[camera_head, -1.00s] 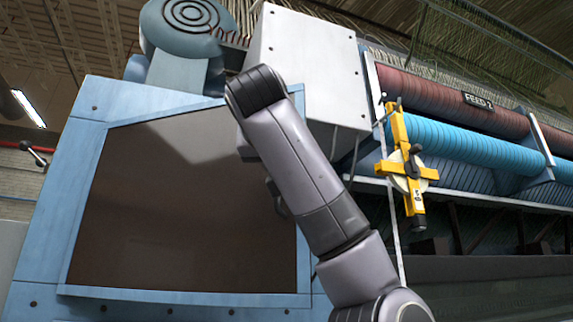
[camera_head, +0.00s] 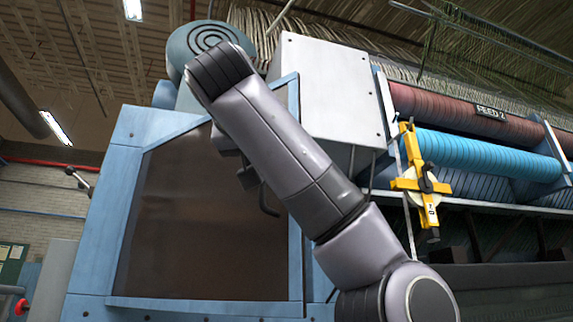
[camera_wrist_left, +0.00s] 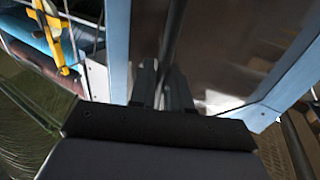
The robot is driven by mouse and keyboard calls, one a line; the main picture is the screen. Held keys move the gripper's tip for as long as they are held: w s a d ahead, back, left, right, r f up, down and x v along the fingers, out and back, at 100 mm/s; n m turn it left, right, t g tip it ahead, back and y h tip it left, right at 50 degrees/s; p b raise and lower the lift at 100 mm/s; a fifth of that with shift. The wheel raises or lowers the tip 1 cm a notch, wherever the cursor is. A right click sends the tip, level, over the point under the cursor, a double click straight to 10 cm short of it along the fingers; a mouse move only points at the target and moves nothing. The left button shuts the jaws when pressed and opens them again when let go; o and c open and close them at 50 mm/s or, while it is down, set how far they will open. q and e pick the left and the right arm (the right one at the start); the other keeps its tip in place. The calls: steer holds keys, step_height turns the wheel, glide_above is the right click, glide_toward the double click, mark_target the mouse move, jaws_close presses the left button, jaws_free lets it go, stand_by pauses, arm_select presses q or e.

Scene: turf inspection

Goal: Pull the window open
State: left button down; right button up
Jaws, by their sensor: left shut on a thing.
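The window is a dark brown pane (camera_head: 180,225) in a blue frame (camera_head: 293,115) on the blue machine front. It stands partly open, its right side swung out toward me and overlapping the white box. Its dark bent handle (camera_head: 267,198) shows near the right side, partly hidden by my arm. In the left wrist view, my left gripper (camera_wrist_left: 162,85) is shut on the handle (camera_wrist_left: 173,40), a dark bar between the fingers, with the brown pane (camera_wrist_left: 225,50) behind. My right gripper is out of view.
A white box (camera_head: 330,90) sits right of the window. A round blue housing (camera_head: 205,45) stands above. Open room shows at far left, before a pale wall (camera_head: 45,190).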

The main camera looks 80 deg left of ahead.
arm_select(q)
steer(key=s+d+t, duration=0.1)
steer(key=s+d, duration=0.3)
steer(key=s, duration=0.2)
steer(key=s+d+m+t+h, duration=0.1)
steer(key=s+d, duration=0.3)
steer(key=s, duration=0.3)
steer(key=shift+s+d, duration=0.15)
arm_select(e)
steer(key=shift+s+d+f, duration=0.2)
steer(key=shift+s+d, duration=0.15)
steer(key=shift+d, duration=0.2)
arm_select(q)
steer(key=shift+r, duration=0.1)
steer(key=c, duration=1.3)
jaws_free()
steer(key=shift+o, duration=0.2)
steer(key=v, duration=0.7)
steer(key=shift+p, duration=0.35)
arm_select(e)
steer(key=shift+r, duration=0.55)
